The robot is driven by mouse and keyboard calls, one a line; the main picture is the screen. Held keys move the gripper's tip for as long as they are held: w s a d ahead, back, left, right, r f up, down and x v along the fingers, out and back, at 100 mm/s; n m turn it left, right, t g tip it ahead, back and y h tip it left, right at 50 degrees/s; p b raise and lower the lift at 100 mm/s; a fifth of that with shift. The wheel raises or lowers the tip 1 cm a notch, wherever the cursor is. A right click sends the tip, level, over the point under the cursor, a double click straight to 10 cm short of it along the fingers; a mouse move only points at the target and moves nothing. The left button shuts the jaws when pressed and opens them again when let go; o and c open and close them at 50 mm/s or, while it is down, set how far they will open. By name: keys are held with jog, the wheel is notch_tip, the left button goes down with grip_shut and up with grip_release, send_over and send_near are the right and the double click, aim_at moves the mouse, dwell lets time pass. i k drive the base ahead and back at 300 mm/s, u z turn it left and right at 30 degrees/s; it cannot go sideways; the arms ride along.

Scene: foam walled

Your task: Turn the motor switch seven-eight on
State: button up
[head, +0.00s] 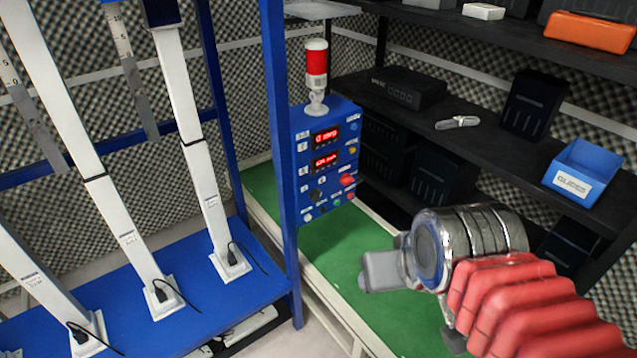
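A blue control box (326,155) with two red digital displays stands on the green bench top. Its front panel carries several small knobs and buttons, with a red one (347,181) at the right. The labels are too small to read, so I cannot tell which is the motor switch seven-eight. My gripper (378,272) is at the lower middle right, in front of and to the right of the panel, clear of it. Its fingers are seen from the side and look like one grey block, so their opening does not show.
A red and white signal lamp (316,75) stands on the box. A blue post (280,150) rises just left of it. Dark shelves (480,125) at the right hold a blue bin (583,172). White columns (205,160) stand on a blue platform at the left. Green bench top (330,245) before the box is clear.

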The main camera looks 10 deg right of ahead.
aim_at(345, 179)
jog(key=u, duration=1.55)
jog(key=i, duration=0.95)
jog(key=z, duration=0.7)
